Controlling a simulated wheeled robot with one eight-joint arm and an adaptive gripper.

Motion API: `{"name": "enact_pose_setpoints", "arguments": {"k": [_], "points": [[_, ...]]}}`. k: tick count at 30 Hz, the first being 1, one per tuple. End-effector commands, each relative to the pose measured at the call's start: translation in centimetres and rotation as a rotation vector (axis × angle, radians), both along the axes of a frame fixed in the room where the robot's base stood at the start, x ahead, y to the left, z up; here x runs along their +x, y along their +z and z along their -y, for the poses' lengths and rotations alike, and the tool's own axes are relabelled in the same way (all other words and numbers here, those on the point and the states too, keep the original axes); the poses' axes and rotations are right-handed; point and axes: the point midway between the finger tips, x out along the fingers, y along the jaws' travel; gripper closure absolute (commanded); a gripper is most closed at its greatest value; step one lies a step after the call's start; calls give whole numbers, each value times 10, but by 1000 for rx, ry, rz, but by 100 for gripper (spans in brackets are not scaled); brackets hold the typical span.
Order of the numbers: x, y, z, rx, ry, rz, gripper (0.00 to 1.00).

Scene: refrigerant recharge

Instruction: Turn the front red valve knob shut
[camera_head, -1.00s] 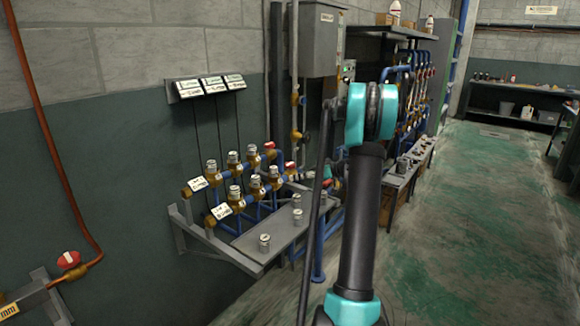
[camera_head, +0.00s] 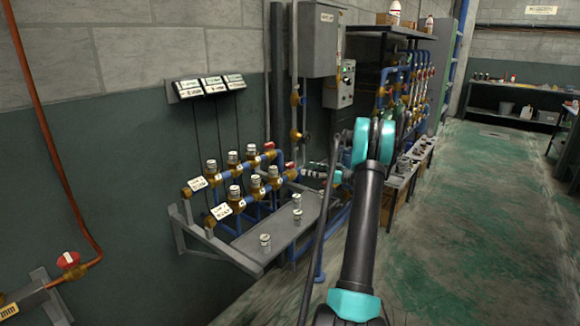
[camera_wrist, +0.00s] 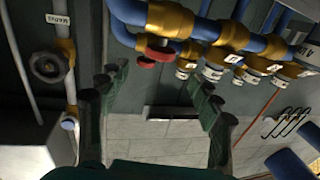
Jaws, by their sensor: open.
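The front red valve knob (camera_head: 290,165) sits at the right end of the front row of brass valves in the head view. A second red knob (camera_head: 268,146) ends the back row. My gripper (camera_head: 314,173) is just right of the front knob and apart from it. In the wrist view, my gripper (camera_wrist: 153,82) is open and empty, its two dark fingers spread. A red knob (camera_wrist: 160,50) under a brass valve shows beyond and between the fingertips, with another red part (camera_wrist: 138,60) beside it. I cannot tell which row each belongs to.
A grey shelf (camera_head: 255,243) with small capped fittings lies below the valves. A dark round handwheel (camera_wrist: 50,67) on a grey pipe is left of my fingers in the wrist view. Another red knob (camera_head: 68,259) is far left. The floor at right is clear.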

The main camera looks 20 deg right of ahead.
Motion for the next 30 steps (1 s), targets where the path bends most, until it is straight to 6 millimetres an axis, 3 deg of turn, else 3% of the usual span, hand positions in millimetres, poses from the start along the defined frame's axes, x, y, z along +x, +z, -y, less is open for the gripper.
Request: {"name": "enact_pose_setpoints", "arguments": {"k": [6,15,29,30], "points": [[29,0,-35,0,3,0,35],[59,0,-69,0,1,-1,35],[67,0,-78,0,0,-1,35],[67,0,-78,0,-1,-1,39]]}}
